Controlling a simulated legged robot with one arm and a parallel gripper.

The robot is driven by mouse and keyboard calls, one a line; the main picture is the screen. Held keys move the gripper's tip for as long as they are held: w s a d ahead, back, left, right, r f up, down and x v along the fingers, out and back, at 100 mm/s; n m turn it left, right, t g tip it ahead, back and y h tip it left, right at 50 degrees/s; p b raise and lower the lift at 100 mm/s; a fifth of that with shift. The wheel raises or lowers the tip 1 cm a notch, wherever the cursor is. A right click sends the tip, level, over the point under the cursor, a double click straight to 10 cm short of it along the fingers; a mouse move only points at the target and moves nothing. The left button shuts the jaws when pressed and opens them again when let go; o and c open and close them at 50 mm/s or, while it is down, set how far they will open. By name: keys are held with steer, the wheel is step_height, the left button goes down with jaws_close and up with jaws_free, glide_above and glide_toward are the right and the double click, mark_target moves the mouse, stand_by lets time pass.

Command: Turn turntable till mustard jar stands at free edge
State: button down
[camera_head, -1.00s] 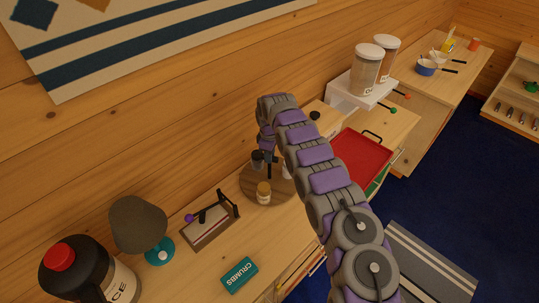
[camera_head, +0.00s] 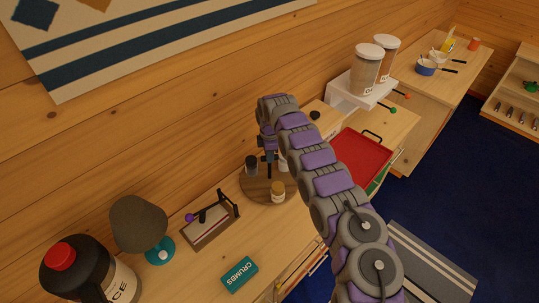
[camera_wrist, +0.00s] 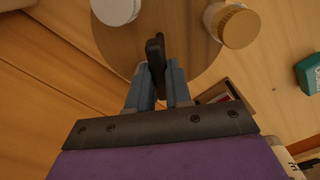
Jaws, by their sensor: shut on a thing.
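The turntable (camera_head: 255,187) is a round brown wooden disc on the counter by the log wall. A glass jar with an ochre lid (camera_head: 278,191), which looks like the mustard jar, stands upright near its front right rim; it also shows in the wrist view (camera_wrist: 235,27). A dark jar (camera_head: 251,165) stands at the disc's left, and a white-lidded jar (camera_wrist: 117,8) shows in the wrist view. My gripper (camera_wrist: 157,72) is shut on a dark upright peg (camera_wrist: 156,48) on the turntable. My arm partly hides the disc's right side in the head view.
Left of the turntable are a small wooden stand with a dark handle (camera_head: 208,226), a lamp (camera_head: 139,224), a teal crumbs box (camera_head: 239,274) and a large dark jug (camera_head: 76,269). A red tray (camera_head: 361,160) and canisters on a white riser (camera_head: 357,94) are to the right.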

steer(key=shift+w+r+n, duration=0.15)
steer(key=shift+n, duration=1.05)
steer(key=shift+w+r+n, duration=0.1)
steer(key=shift+r+n, duration=0.05)
steer(key=shift+n, duration=1.45)
steer(key=c, duration=1.4)
jaws_free()
steer(key=o, duration=0.4)
steer(key=shift+s+a+f, duration=0.1)
steer(key=shift+f, duration=0.1)
steer(key=shift+c, duration=0.2)
step_height(320, 180, up, 17)
steer(key=p, duration=0.2)
steer(key=shift+r, duration=0.15)
